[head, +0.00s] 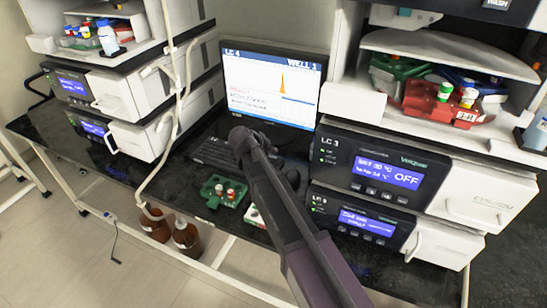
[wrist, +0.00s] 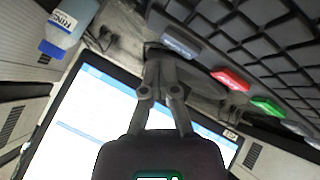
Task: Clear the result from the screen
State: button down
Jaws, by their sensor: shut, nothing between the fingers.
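The screen (head: 270,85) is lit. In the wrist view the bright screen (wrist: 75,125) is partly covered by my gripper. The keyboard (head: 213,153) lies in front of the screen, partly hidden by my arm. In the wrist view its edge carries a grey-blue key (wrist: 180,47), a red key (wrist: 230,79) and a green key (wrist: 268,106). My gripper (wrist: 161,56) is shut and empty, its tips close beside the grey-blue key in the picture; contact cannot be told.
Instrument stacks flank the screen, with LC 3 (head: 380,172) on the right. A green rack (head: 222,194) with vials stands in front of the keyboard. Brown bottles (head: 187,238) stand below the bench's front edge. A rinse bottle (wrist: 68,25) shows in the wrist view.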

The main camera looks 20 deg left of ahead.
aim_at(272, 158)
jog(key=shift+f+b, duration=0.8)
jog(key=shift+f, duration=0.05)
dwell(1.4)
jog(key=shift+r, duration=0.2)
jog(key=shift+r+p, duration=0.65)
jog(key=shift+p, duration=0.2)
jog(key=shift+r, duration=0.1)
jog(key=shift+r+p, duration=2.45)
jog(key=shift+p, duration=0.05)
jog(key=shift+f, duration=0.1)
